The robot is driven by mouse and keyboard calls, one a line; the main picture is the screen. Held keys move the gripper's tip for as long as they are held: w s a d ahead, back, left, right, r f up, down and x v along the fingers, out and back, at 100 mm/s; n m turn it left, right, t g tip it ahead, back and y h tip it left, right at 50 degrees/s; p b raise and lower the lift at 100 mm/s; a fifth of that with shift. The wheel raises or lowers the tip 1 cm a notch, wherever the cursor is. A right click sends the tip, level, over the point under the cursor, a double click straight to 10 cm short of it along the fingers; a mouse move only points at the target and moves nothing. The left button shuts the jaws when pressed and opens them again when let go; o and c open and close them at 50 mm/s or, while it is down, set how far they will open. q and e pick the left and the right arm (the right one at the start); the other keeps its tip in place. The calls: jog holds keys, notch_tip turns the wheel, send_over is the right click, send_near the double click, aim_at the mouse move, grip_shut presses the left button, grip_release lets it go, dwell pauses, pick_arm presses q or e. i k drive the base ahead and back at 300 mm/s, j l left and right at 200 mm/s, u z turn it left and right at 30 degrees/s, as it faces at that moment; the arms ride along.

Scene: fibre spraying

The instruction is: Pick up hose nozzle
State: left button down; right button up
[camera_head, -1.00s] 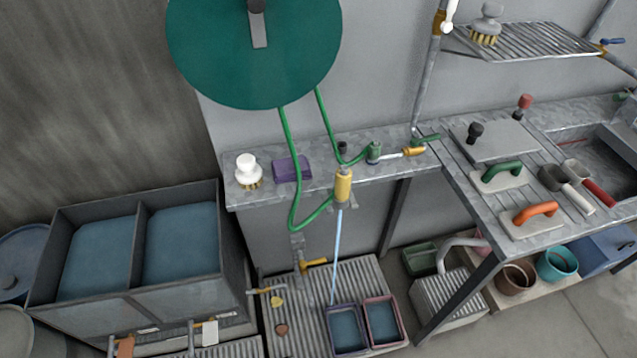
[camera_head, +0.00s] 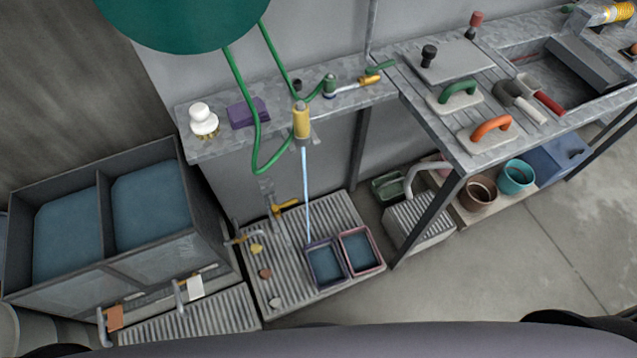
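The hose nozzle (camera_head: 302,121) is a yellow cylinder with a grey tip. It hangs tip down at the end of a green hose (camera_head: 254,140), in front of the shelf edge. A thin pale blue stream (camera_head: 305,190) runs from its tip down to the small trays on the slatted rack. Neither gripper shows in the head view, and nothing is touching the nozzle. Dark parts of my own body show along the bottom edge.
A long stone shelf (camera_head: 222,148) holds a white-topped brush (camera_head: 203,121) and a purple sponge (camera_head: 248,112). Twin water tanks (camera_head: 103,225) stand left. A slatted rack (camera_head: 345,212) bears two trays. A workbench (camera_head: 408,95) with trowels stands right. Open floor (camera_head: 480,275) lies front right.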

aim_at(300, 110)
jog(key=k+l+u, duration=0.1)
jog(key=k+l, duration=0.2)
jog(key=k, duration=0.15)
jog(key=k+l, duration=0.25)
jog(key=k, duration=0.25)
jog(key=u, duration=0.05)
